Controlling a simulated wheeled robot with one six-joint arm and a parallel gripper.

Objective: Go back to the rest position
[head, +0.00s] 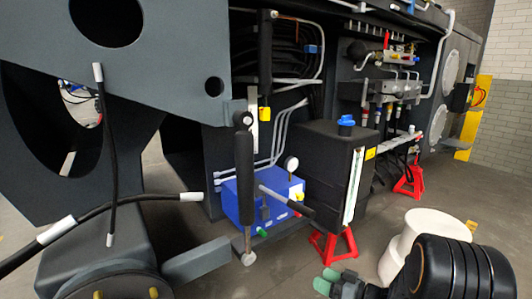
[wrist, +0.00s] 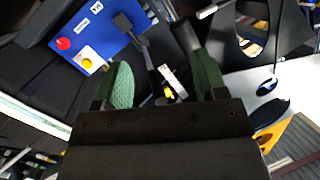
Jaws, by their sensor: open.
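My gripper (head: 327,280) is low at the bottom of the head view, right of centre, with green fingertips. The white and black links of my arm are to its right. In the wrist view my gripper (wrist: 163,80) shows two green finger pads spread apart, and nothing is held between them. Behind the gap are a dark bar and a small yellow-and-white part, clear of the pads as far as I can tell.
The harvester chassis (head: 180,90) fills the left and middle. A blue box (head: 240,204), a black tank (head: 318,165) and red stands (head: 335,246) are beyond my gripper. Black hoses (head: 110,150) hang at left. Grey floor is open at right.

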